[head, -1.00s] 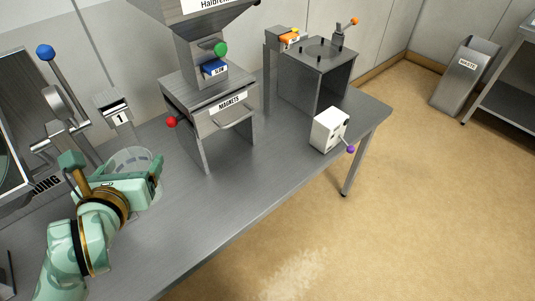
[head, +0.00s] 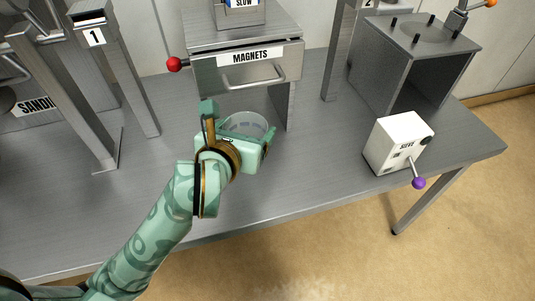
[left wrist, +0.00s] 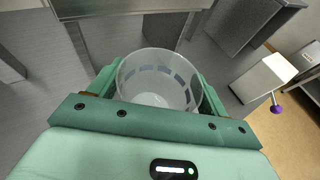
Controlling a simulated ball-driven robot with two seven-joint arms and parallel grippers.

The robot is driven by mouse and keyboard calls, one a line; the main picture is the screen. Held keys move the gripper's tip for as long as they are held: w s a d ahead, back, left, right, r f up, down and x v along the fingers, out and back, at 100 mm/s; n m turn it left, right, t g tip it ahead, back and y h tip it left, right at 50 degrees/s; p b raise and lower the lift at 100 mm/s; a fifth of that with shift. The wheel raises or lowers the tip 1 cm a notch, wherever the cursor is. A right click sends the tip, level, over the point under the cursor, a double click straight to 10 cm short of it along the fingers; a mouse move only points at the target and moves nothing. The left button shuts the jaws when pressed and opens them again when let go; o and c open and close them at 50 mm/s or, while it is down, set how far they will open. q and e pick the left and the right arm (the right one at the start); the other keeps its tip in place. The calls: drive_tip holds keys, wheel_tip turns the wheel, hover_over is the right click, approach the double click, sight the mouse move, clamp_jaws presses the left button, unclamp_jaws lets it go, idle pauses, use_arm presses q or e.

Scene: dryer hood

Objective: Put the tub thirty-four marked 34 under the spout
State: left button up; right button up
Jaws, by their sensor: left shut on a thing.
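A clear, see-through tub (head: 252,121) is between the fingers of my left gripper (head: 238,132) in the head view. The gripper is shut on it, in front of the opening under the magnets unit (head: 250,75). In the left wrist view the open tub (left wrist: 157,97) shows from above between the green fingers of the gripper (left wrist: 157,90), with a row of dark marks around its wall. No number 34 can be read on it. I cannot tell whether its base touches the table. I cannot make out a spout. My right gripper is not in view.
A post marked 1 (head: 95,38) stands at left. The magnets unit has a red knob (head: 174,64) and a handle. A white box (head: 396,141) with a purple-knobbed lever and a grey stand (head: 405,60) are at right. Table between gripper and white box is clear.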

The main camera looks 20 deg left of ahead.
use_arm(q)
drive_tip(key=w+f, duration=0.1)
drive_tip(key=d+f+b, duration=0.1)
drive_tip(key=f, duration=0.1)
drive_tip(key=w+f+b, duration=0.1)
drive_tip(key=shift+w+d+f, duration=0.15)
drive_tip(key=shift+w+d, duration=0.2)
drive_tip(key=f+b, duration=0.2)
drive_tip(key=f, duration=0.1)
drive_tip(key=w+f+b, duration=0.1)
drive_tip(key=shift+d+f, duration=0.25)
drive_tip(key=shift+d, duration=0.05)
drive_tip(key=shift+r, duration=0.25)
drive_tip(key=shift+f, duration=0.2)
drive_tip(key=o, duration=1)
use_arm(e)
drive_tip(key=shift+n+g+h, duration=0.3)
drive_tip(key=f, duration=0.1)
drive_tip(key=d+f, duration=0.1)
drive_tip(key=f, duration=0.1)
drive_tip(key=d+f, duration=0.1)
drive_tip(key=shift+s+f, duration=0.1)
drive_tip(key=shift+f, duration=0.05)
